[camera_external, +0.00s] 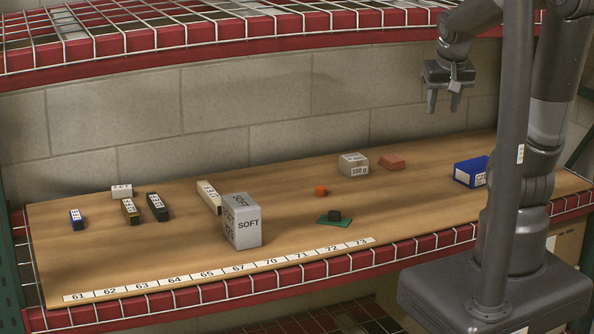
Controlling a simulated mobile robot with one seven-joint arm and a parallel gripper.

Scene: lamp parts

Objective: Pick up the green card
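The green card (338,222) lies flat on the wooden shelf board, right of the middle and close to the front edge. A small black block (334,215) sits on top of it and covers part of it. My gripper (443,102) hangs in the air at the upper right, well above the board, behind and to the right of the card. Its two fingers point down and stand apart, with nothing visible between them.
A grey box marked SOFT (242,222) stands left of the card. An orange piece (321,191) lies behind it. A 100 g box (353,165), a red block (392,162) and a blue box (471,172) stand farther back and right. A numbered strip (220,270) runs along the front.

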